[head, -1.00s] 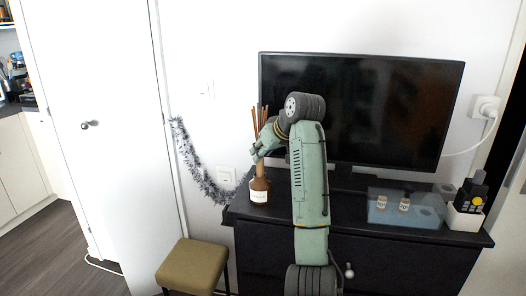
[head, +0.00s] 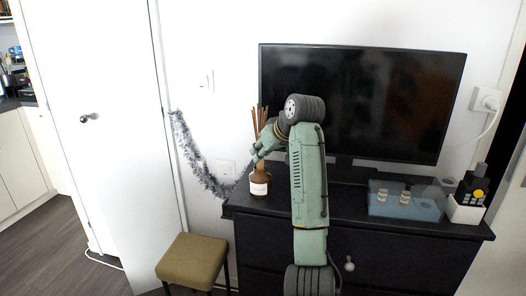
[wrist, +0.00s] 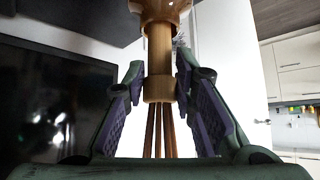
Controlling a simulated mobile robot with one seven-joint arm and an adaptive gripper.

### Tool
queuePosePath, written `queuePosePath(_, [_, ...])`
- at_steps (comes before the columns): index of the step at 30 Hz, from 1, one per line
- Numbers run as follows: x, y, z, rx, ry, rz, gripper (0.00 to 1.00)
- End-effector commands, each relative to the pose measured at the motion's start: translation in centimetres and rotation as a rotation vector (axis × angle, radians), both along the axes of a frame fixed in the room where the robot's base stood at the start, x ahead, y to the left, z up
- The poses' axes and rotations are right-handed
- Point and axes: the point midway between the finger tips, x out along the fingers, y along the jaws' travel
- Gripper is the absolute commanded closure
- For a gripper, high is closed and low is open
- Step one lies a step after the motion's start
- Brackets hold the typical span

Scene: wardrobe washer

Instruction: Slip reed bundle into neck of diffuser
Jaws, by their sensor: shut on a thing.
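The diffuser is a brown bottle (head: 259,185) with a white label, upright on the left end of the black dresser. The reed bundle (head: 256,122) is a set of thin brown sticks with a light wooden stem. My gripper (head: 261,154) is shut on the bundle just above the bottle, reeds pointing up. In the wrist view the bundle's stem (wrist: 160,55) stands between my fingers (wrist: 160,92), in line with the amber bottle (wrist: 160,8) at the top edge. The stem's end appears at the neck; how deep it sits is hidden.
A television (head: 365,100) stands close behind my arm. A blue clear box (head: 405,204) with small bottles and a white holder (head: 466,209) are at the right of the dresser top (head: 345,205). A stool (head: 193,262) and tinsel (head: 197,165) are at left.

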Motion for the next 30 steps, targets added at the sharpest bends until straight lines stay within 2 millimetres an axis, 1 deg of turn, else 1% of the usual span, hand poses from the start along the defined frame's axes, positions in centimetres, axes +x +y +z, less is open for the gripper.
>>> queuePosePath(9, [0.00,0.00,-0.51,-0.001,0.002,0.000,1.00])
queuePosePath(10, [0.00,0.00,-0.52,0.000,0.002,0.001,0.73])
queuePosePath(19, [-0.01,0.01,-0.45,0.000,0.001,0.000,0.53])
queuePosePath(20, [-0.01,0.01,-0.45,0.000,0.001,0.000,0.52])
queuePosePath(30, [-0.18,-0.10,-0.19,0.000,0.000,0.000,0.52])
